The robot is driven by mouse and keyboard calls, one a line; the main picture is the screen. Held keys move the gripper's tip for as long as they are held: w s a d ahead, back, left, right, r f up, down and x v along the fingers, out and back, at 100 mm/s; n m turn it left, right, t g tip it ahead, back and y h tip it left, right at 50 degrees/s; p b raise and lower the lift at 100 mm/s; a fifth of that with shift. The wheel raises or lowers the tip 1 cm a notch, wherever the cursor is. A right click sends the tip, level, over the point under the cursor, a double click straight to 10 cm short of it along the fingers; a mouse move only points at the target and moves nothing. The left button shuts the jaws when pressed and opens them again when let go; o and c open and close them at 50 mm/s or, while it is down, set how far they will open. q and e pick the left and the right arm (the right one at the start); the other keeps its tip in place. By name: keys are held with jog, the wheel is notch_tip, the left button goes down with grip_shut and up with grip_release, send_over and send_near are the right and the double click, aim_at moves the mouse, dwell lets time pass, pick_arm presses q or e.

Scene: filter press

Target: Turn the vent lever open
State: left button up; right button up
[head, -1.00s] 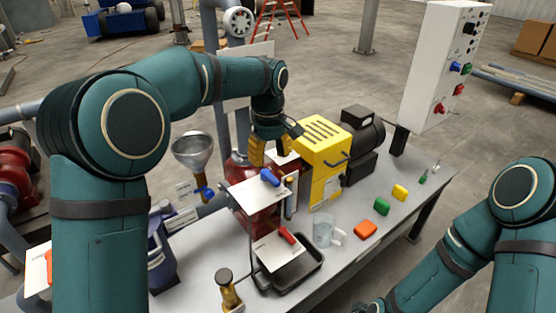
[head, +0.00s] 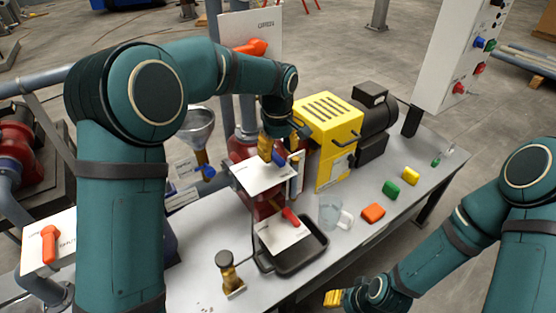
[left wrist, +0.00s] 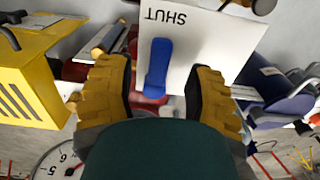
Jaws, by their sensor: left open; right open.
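A blue lever (left wrist: 158,68) sits on a white plate (left wrist: 183,32) marked SHUT; I take it as the vent lever. In the head view the lever (head: 278,158) is partly hidden by my left gripper (head: 268,150), which is right over it. In the left wrist view the open fingers of the left gripper (left wrist: 158,75) stand one on each side of the lever, apart from it. My right gripper (head: 338,298) is open and empty, low beside the table's front edge.
A red lever (head: 290,217) on another plate is below, over a black tray (head: 318,258). A yellow machine (head: 328,135) stands close right of my left gripper. A clear cup (head: 329,212) and coloured blocks lie on the table. An orange lever (head: 250,47) is on a plate marked OPEN.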

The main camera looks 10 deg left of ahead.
pick_arm(q)
jog(key=shift+f, duration=1.3)
grip_shut()
